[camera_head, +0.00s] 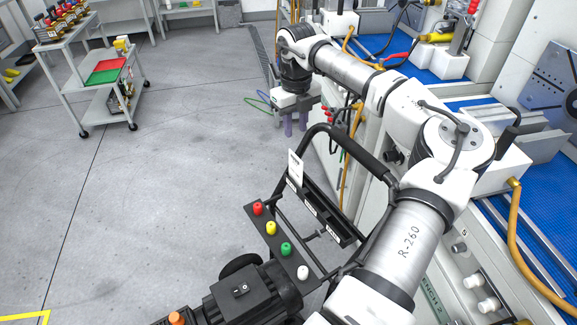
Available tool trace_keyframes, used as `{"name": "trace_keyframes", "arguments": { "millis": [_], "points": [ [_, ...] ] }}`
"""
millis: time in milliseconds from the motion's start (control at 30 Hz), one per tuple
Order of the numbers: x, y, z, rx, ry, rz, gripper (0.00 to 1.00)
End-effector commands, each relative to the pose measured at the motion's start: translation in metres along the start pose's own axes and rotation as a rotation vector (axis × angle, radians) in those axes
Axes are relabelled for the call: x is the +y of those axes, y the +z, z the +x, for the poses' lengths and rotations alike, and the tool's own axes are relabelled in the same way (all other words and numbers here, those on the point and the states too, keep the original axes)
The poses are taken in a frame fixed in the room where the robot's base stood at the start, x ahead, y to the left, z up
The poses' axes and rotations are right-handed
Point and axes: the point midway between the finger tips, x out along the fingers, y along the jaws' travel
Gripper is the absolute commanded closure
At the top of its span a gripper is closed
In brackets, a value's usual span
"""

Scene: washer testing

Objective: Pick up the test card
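A white card (296,165), probably the test card, stands upright at the far end of a black slotted rack (324,211). Its lower edge is hidden in the rack. My gripper (295,127) points down, beyond the card in the picture and clear of it. Its two purple fingers are apart, and nothing shows between them.
A bar with red, yellow, green and white knobs (278,240) lies beside the rack. A black tubular frame (340,135) arches over the rack. Benches with blue mats (548,157) and an orange hose (520,230) fill the right. A grey cart (75,75) stands far left; the floor between is clear.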

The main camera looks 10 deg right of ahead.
Motion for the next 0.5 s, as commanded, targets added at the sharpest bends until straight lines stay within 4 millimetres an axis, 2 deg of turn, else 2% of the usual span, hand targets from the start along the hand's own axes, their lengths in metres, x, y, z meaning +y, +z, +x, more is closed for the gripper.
{"name": "trace_keyframes", "arguments": {
  "millis": [300,500],
  "points": [
    [0.003,0.001,0.059,-0.001,0.007,-0.005,0.71],
    [0.003,0.001,0.075,-0.002,0.007,-0.005,0.71]
  ]
}}
